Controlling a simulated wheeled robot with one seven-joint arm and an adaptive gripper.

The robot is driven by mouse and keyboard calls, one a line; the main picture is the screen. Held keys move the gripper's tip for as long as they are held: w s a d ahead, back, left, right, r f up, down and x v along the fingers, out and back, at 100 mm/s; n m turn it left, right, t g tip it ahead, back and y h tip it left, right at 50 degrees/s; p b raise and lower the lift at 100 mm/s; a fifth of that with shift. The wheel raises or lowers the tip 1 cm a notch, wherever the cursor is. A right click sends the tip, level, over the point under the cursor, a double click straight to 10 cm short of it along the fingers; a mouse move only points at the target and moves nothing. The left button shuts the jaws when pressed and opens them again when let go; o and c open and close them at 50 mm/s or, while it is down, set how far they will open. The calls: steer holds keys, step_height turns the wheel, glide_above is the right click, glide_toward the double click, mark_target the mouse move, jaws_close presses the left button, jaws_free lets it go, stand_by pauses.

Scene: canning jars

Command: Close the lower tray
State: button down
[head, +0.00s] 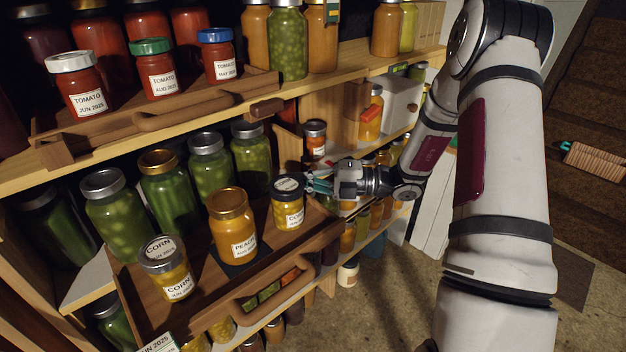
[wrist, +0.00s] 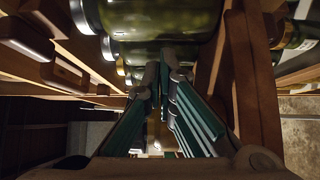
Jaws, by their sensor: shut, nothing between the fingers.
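The lower tray (head: 136,301) is a wooden pull-out tray with a curved front handle (head: 272,294). It sticks out from the shelf in the head view. On it stand two corn jars (head: 168,270) (head: 288,212) and a peach jar (head: 233,236), with several green jars (head: 169,190) behind. My gripper (head: 318,186) is at the tray's right end, beside the right corn jar; I cannot tell whether it touches the tray. In the wrist view my gripper's green-padded fingers (wrist: 163,75) meet at the tips, shut and empty, below a large glass jar (wrist: 155,20).
The upper tray (head: 184,106) holds tomato jars (head: 77,84) with white, green and blue lids. More jars stand on shelves to the right, near a white box (head: 397,98). Jars also line the shelf below the lower tray. Open floor (head: 385,290) lies at the lower right.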

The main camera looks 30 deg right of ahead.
mark_target(272, 171)
steer(key=shift+x, duration=2.1)
steer(key=w, duration=0.2)
steer(key=w+a, duration=0.1)
steer(key=w, duration=0.1)
steer(key=shift+s+d, duration=0.1)
